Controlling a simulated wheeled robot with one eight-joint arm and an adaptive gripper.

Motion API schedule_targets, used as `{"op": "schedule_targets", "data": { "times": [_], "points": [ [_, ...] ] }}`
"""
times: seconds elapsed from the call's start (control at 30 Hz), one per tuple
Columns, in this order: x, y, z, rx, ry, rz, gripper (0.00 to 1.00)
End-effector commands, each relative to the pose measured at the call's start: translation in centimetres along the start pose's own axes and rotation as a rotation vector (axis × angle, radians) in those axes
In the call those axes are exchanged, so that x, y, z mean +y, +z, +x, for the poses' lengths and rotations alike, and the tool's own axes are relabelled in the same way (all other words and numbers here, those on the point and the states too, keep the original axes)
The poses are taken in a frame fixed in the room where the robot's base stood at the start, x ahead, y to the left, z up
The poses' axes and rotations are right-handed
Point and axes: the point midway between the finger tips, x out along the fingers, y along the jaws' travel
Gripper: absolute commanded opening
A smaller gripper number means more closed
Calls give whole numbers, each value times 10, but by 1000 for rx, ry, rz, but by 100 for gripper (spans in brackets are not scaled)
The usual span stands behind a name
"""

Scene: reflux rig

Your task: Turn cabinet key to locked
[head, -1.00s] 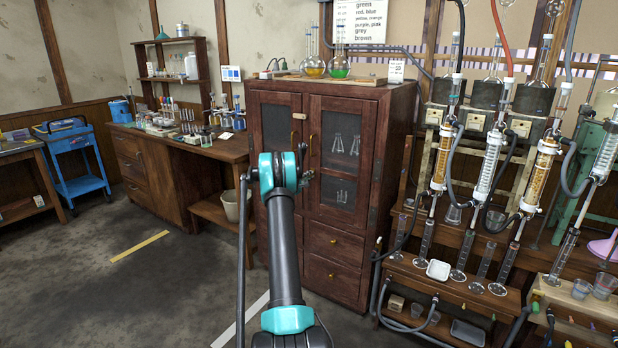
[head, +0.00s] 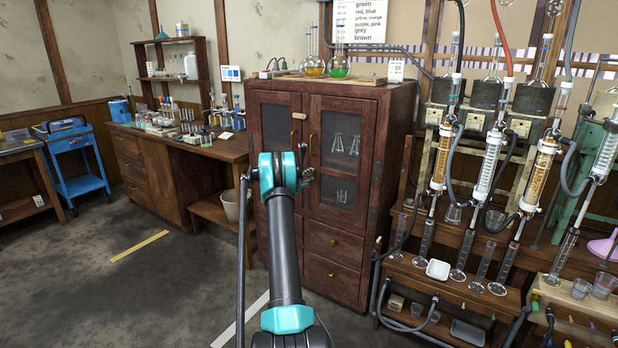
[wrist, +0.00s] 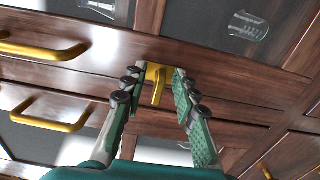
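The dark wood cabinet (head: 385,165) stands in the middle of the head view with its two glazed doors closed. In the wrist view a brass key (wrist: 158,88) sticks out of the cabinet front, seen rotated. My gripper (wrist: 160,72) is open, with one finger on each side of the key and the fingertips close to the wood. Gaps show between the key's lever and both finger pads. In the head view my gripper (head: 302,165) is in front of the doors, and my arm hides the key.
Two brass door handles (wrist: 48,112) are left of the fingers in the wrist view. A pale latch (head: 299,116) sits higher on the doors. Flasks (head: 339,68) stand on top of the cabinet. Glass columns and hoses crowd the right; floor is open at left.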

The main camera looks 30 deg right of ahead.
Motion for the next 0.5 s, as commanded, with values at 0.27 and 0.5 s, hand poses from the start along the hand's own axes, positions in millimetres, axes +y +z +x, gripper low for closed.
{"op": "schedule_targets", "data": {
  "times": [0.27,0.5],
  "points": [
    [0,-1,-6,2,0,0,28],
    [1,-2,-45,3,0,0,28]
  ]
}}
